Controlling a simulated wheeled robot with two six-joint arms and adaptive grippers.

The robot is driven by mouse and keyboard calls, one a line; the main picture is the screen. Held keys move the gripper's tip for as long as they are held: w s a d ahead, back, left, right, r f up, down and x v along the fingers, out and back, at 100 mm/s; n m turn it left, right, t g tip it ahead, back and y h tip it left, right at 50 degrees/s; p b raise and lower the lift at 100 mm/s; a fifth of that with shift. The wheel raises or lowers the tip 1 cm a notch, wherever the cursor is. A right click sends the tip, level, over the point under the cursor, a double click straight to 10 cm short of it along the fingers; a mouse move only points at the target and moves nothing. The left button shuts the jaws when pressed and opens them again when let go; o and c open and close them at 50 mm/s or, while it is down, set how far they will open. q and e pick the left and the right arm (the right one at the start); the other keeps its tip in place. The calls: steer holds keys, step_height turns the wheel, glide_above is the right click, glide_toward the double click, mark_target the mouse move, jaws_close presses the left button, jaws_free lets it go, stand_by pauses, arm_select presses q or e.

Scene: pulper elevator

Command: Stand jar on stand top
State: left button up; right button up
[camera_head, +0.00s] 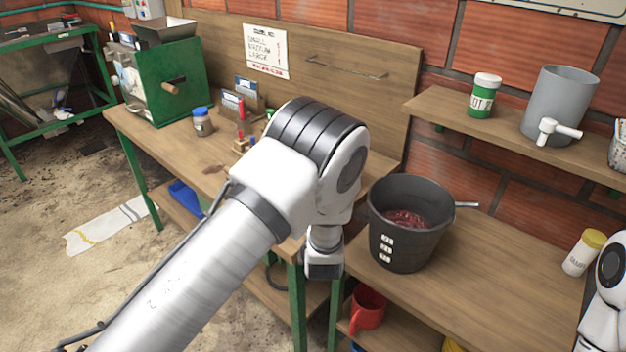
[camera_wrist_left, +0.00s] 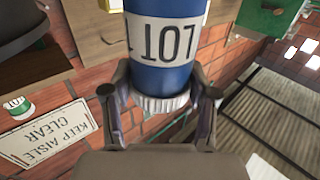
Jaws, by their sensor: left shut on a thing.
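A blue jar (camera_wrist_left: 160,45) with a white ribbed lid and a white LOT label fills the upper middle of the left wrist view. My left gripper (camera_wrist_left: 160,98) is shut on it, with one finger on each side near the lid. The label reads upside down in that view, as does a wall sign. In the head view my left wrist hangs in front of the gap between the two benches, and its fingers and the held jar are hidden. I cannot pick out the stand top with certainty. My right gripper is not in view; only part of my right arm shows at the right edge.
A black bucket (camera_head: 405,245) with reddish contents stands on the right bench. A white-lidded green jar (camera_head: 481,101) and grey tank (camera_head: 560,100) stand on the shelf. A yellow-lidded jar (camera_head: 577,259), blue-lidded jar (camera_head: 203,126), green machine (camera_head: 165,80) and red mug (camera_head: 367,308) are around.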

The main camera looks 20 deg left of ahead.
arm_select(q)
steer(key=w+d+r+n+g+y+b, duration=0.1)
steer(key=w+r+n+g+y+b, duration=0.2)
steer(key=w+r, duration=0.6)
steer(key=shift+t+y, duration=0.5)
steer(key=shift+y, duration=0.1)
steer(key=f+b, duration=0.2)
steer(key=f, duration=0.3)
steer(key=w+f+b, duration=0.1)
steer(key=f+b, duration=0.2)
steer(key=f, duration=0.2)
steer(key=w+f+b, duration=0.1)
steer(key=f+b, duration=0.1)
steer(key=f, duration=0.3)
steer(key=shift+w+f+b, duration=0.15)
steer(key=shift+b, duration=0.25)
steer(key=b+x, duration=0.2)
steer(key=x, duration=0.2)
steer(key=shift+a, duration=0.1)
steer(key=shift+f+b, duration=0.35)
steer(key=shift+f, duration=0.25)
steer(key=shift+d+r, duration=0.15)
steer(key=shift+d, duration=0.05)
jaws_close()
steer(key=o, duration=1.4)
jaws_free()
